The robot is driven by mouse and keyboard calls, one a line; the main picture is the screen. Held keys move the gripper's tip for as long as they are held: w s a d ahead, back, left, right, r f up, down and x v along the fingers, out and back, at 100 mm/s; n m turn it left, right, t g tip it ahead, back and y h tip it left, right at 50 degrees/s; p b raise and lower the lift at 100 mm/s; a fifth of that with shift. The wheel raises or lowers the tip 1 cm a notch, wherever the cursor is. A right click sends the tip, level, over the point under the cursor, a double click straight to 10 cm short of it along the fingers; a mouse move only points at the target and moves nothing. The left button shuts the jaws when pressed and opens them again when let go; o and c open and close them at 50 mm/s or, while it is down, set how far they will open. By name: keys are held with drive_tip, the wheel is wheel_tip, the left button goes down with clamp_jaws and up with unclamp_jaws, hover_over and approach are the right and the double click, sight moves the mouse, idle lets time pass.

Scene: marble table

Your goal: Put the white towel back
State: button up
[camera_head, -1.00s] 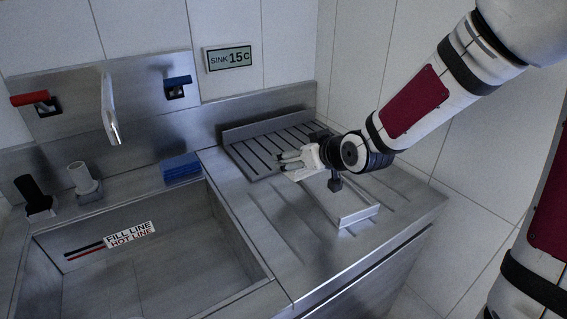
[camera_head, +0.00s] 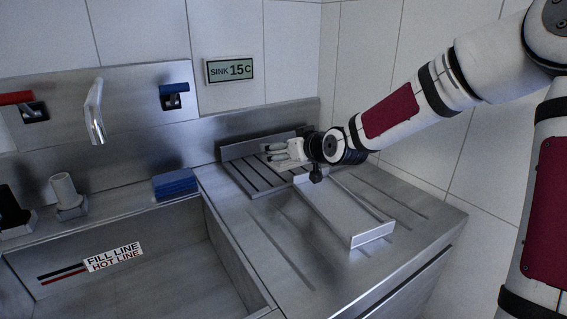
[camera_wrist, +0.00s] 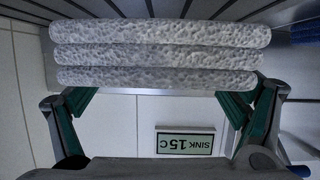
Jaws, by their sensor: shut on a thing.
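The white towel (camera_wrist: 155,55) is a folded stack of three thick, textured layers. It fills the upper middle of the wrist view, between the two fingers. My gripper (camera_wrist: 160,88) is shut on it, with a green-lined finger at each side. In the head view my gripper (camera_head: 278,152) is over the slotted metal rack (camera_head: 252,178) at the back of the steel counter. The towel is hard to tell from the pale fingers there. I cannot tell whether it touches the rack.
An empty metal tray (camera_head: 345,212) lies on the counter in front of the rack. Folded blue cloths (camera_head: 175,184) sit on the sink's back ledge. The sink basin (camera_head: 160,275) is at the left. A tiled wall (camera_head: 410,110) stands close behind and right.

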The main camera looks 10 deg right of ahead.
drive_tip(key=shift+w, duration=0.95)
drive_tip(key=shift+w+f+b, duration=0.15)
drive_tip(key=shift+f+b, duration=0.7)
drive_tip(key=shift+f, duration=0.95)
drive_tip(key=shift+f, duration=0.2)
drive_tip(key=o, duration=1.3)
